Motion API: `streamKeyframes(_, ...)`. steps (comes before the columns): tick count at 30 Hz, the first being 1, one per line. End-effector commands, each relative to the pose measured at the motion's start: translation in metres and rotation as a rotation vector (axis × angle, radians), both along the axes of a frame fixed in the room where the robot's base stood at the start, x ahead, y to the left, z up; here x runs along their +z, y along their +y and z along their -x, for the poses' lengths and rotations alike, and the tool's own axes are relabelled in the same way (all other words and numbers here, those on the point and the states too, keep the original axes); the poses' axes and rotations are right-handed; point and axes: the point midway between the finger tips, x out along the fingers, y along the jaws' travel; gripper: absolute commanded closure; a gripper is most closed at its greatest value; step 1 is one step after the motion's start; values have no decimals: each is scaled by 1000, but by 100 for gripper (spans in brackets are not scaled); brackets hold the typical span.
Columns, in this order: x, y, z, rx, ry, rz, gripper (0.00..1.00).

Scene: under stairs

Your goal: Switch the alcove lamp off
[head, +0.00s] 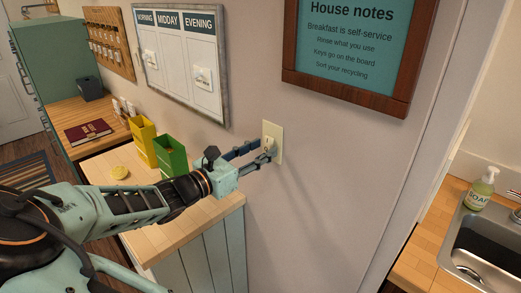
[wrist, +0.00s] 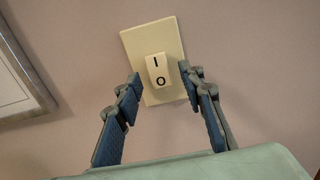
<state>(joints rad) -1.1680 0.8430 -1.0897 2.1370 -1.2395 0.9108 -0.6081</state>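A cream wall switch plate (head: 272,142) is on the wall to the right of the whiteboard. In the wrist view, the plate (wrist: 139,43) carries a white rocker (wrist: 158,69) marked I above and O below. Which half of the rocker is pressed in I cannot tell. My gripper (head: 264,152) reaches to the plate from the left. Whether the fingers touch the plate is unclear. The alcove lamp itself is not in view.
A whiteboard (head: 182,60) and a framed sign (head: 352,45) hang nearby. A sink (head: 484,255) with a soap bottle (head: 481,190) is at right.

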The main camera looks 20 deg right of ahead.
Motion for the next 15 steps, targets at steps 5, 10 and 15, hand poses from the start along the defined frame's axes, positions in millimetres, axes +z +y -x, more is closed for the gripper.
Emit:
streamKeyframes(5,0,-4,-1,0,0,0,64)
streamKeyframes(10,0,-3,-1,0,0,0,66)
streamKeyframes(15,0,-3,-1,0,0,-1,85)
